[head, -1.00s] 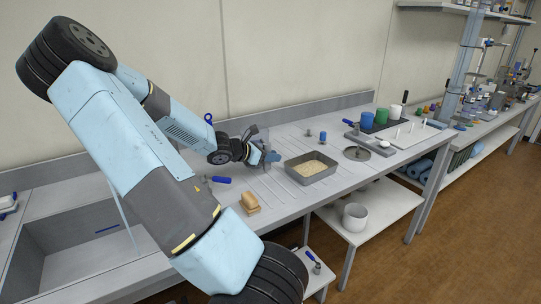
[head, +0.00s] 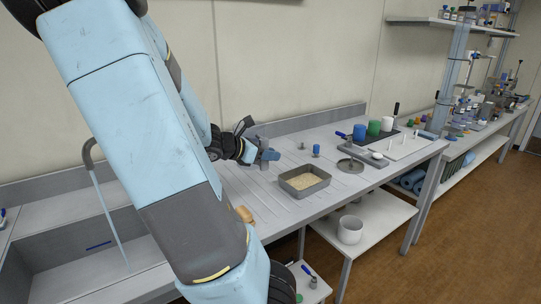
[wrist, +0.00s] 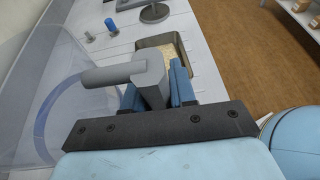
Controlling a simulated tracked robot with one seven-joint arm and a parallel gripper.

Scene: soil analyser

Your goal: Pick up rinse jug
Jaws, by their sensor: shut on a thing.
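The rinse jug's grey handle (wrist: 112,76) runs between my jaws in the wrist view. Its clear body, with a bluish curved band, fills the left side of that view. My gripper (wrist: 157,90) is shut on the handle, with a blue finger on either side. In the head view my gripper (head: 267,155) is over the bench, left of the sand tray. The clear jug body cannot be made out there.
A grey tray of sand (head: 305,194) stands close to the right of my gripper. A blue-topped piece (head: 316,150) and a round metal dish (head: 350,166) are beyond it. A sink (head: 70,262) is at the left. A white pot (head: 350,230) stands on the lower shelf.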

